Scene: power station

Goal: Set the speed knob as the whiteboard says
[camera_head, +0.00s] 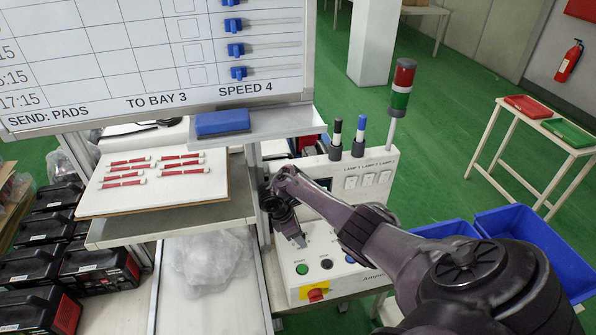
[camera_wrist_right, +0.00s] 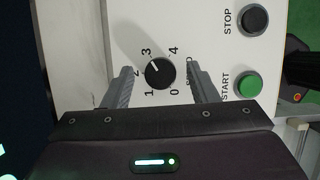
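The whiteboard (camera_head: 150,60) reads "SEND: PADS TO BAY 3 SPEED 4" along its bottom edge. The black round speed knob (camera_wrist_right: 160,73) sits on the white control panel (camera_wrist_right: 90,30), with 0, 1, 2, 3 and 4 printed around it. Its white mark points to the upper left, between 2 and 3. My right gripper (camera_wrist_right: 163,84) is open, one finger on each side of the knob with gaps between. In the head view my right gripper (camera_head: 300,240) is over the panel and hides the knob. My left gripper is out of view.
A green START button (camera_wrist_right: 249,85) and a black STOP button (camera_wrist_right: 255,19) are beside the knob. A red-and-green signal tower (camera_head: 402,88) and two upright levers (camera_head: 360,130) stand behind the panel. A shelf with red-banded parts (camera_head: 150,200) is at left.

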